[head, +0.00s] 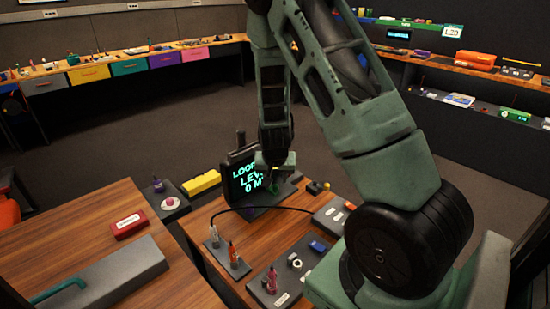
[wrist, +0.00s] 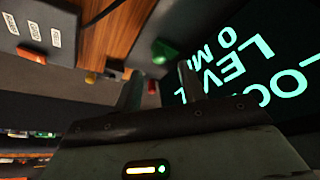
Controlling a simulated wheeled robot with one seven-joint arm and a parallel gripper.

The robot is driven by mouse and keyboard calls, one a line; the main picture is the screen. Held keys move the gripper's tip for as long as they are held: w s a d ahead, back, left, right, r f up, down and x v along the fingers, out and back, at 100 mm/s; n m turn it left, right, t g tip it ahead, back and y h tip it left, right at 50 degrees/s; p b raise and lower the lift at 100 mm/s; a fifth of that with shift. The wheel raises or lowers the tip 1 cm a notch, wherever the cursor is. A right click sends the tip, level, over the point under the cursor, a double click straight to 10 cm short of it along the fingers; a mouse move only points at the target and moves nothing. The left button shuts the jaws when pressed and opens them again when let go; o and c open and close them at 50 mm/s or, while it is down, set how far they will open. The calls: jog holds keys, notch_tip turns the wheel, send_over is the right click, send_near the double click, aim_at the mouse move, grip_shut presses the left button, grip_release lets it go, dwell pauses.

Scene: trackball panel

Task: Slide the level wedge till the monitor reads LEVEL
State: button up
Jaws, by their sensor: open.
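The monitor (head: 243,178) stands on the wooden bench with glowing cyan text. Its lines read LOO..., LEVEL and 0 M..., partly covered by my arm in the head view. The screen (wrist: 245,60) fills the right of the wrist view, with the text rotated. A small green piece (wrist: 163,51) lies just beyond my fingertips; I cannot tell for sure that it is the level wedge. My gripper (head: 273,178) is in front of the monitor's right side, pointing down. In the wrist view its two fingers (wrist: 161,84) are apart with nothing held between them.
A dark cable (head: 262,208) arcs across the bench before the monitor. Marker-like tools (head: 233,256) and a panel with several controls (head: 290,268) stand nearer. A yellow block (head: 201,182) lies left of the monitor. A red box (head: 129,225) is on the left table. Open floor lies behind.

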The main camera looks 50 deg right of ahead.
jog(key=p+v, duration=0.3)
jog(key=v, duration=1)
jog(key=s+a+r+n+y, duration=0.1)
jog(key=s+a+n+y, duration=0.15)
jog(key=a, duration=0.55)
jog(key=s+a+r+n+g+y, duration=0.1)
jog(key=a+r+n, duration=0.15)
jog(key=a, duration=0.55)
jog(key=s+a+r+n+y, duration=0.15)
jog(key=a+n, duration=0.25)
jog(key=a, duration=0.4)
jog(key=s+a+r+n+g, duration=0.1)
jog(key=s+a+n, duration=0.3)
jog(key=s, duration=0.3)
jog(key=s+a+r+n+g+h, duration=0.1)
jog(key=s+a+r+n, duration=0.1)
jog(key=s+a+n, duration=0.2)
jog(key=s+a, duration=0.1)
jog(key=s, duration=0.2)
jog(key=shift+s+a, duration=0.2)
jog(key=shift+s, duration=0.2)
jog(key=shift+o, duration=0.5)
jog(key=shift+r, duration=0.1)
